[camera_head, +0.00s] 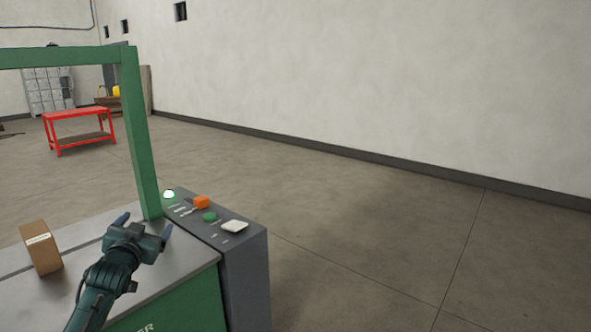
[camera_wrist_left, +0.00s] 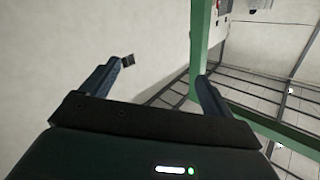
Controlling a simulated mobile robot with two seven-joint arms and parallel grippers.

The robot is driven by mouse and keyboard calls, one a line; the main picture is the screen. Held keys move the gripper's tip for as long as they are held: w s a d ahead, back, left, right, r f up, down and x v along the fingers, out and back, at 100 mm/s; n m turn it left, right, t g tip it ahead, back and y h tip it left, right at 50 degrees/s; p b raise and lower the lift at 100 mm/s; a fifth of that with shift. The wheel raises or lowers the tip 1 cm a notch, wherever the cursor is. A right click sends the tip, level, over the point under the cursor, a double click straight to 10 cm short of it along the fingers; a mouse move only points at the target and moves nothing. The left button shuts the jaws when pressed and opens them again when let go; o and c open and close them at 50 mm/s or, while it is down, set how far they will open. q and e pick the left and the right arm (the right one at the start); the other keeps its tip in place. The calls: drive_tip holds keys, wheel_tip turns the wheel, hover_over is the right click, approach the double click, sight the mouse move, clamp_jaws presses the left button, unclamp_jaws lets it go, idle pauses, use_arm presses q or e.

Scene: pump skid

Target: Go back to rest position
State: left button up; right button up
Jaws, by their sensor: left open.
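My left gripper (camera_head: 144,225) is in the head view at the lower left, over the right end of the grey machine top (camera_head: 95,262). Its two fingers are spread, with nothing between them. In the left wrist view the open fingers (camera_wrist_left: 158,85) point toward a pale wall and a green post. My right gripper is in neither view.
A green frame (camera_head: 140,130) rises from the machine beside my left gripper. A brown box (camera_head: 40,248) stands on the machine top. A grey control panel (camera_head: 240,250) carries an orange knob (camera_head: 202,202), a green button (camera_head: 210,217) and a white piece (camera_head: 234,227). The floor rightward is clear.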

use_arm(q)
drive_tip(key=s+d+f+m+g+h, duration=0.1)
drive_tip(key=s+d+f+g+h, duration=0.1)
drive_tip(key=s+d+f, duration=0.55)
drive_tip(key=s+d+f+g+h, duration=0.15)
drive_tip(key=s+d+f, duration=0.25)
drive_tip(key=s+f, duration=0.65)
drive_tip(key=s+d+f+g, duration=0.1)
drive_tip(key=s+d+f, duration=0.2)
drive_tip(key=s, duration=0.4)
drive_tip(key=s+d+f+g+h, duration=0.1)
drive_tip(key=s+d+f, duration=0.2)
drive_tip(key=s, duration=0.4)
drive_tip(key=s+d+f+g, duration=0.1)
drive_tip(key=s+d+f, duration=0.2)
drive_tip(key=s, duration=0.4)
drive_tip(key=shift+s+d+n+g+h, duration=0.35)
drive_tip(key=shift+d+n, duration=0.05)
drive_tip(key=shift+d, duration=0.05)
